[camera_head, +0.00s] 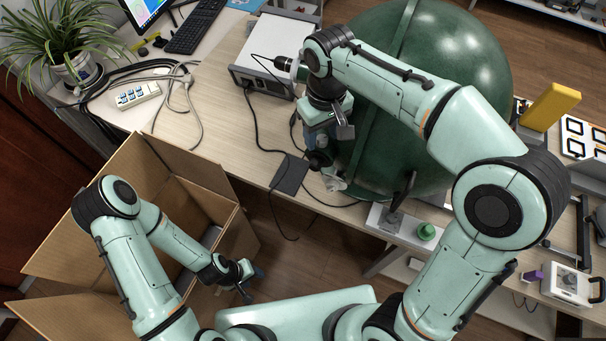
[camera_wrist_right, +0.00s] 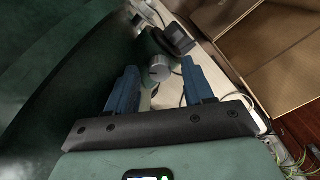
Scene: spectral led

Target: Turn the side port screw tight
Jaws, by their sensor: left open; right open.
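The large dark green sphere (camera_head: 455,50) stands on the table; its curved dark wall (camera_wrist_right: 50,75) fills the left of the right wrist view. A small silver round screw head (camera_wrist_right: 159,69) shows there beside the sphere. My right gripper (camera_wrist_right: 158,84) has its two blue fingers apart, one on each side of the screw head in that view; contact is not visible. In the head view my right gripper (camera_head: 322,142) is at the sphere's left side and the arm hides much of it; I cannot make out the screw there. My left gripper (camera_head: 249,280) is open and empty by the cardboard box.
An open cardboard box (camera_head: 185,190) stands at the left, below the table. A grey instrument box (camera_head: 262,65) is on the table left of the sphere. Black and white cables, a power strip (camera_head: 138,96) and a dark flat pad (camera_head: 290,174) lie nearby. A yellow block (camera_head: 550,106) is at right.

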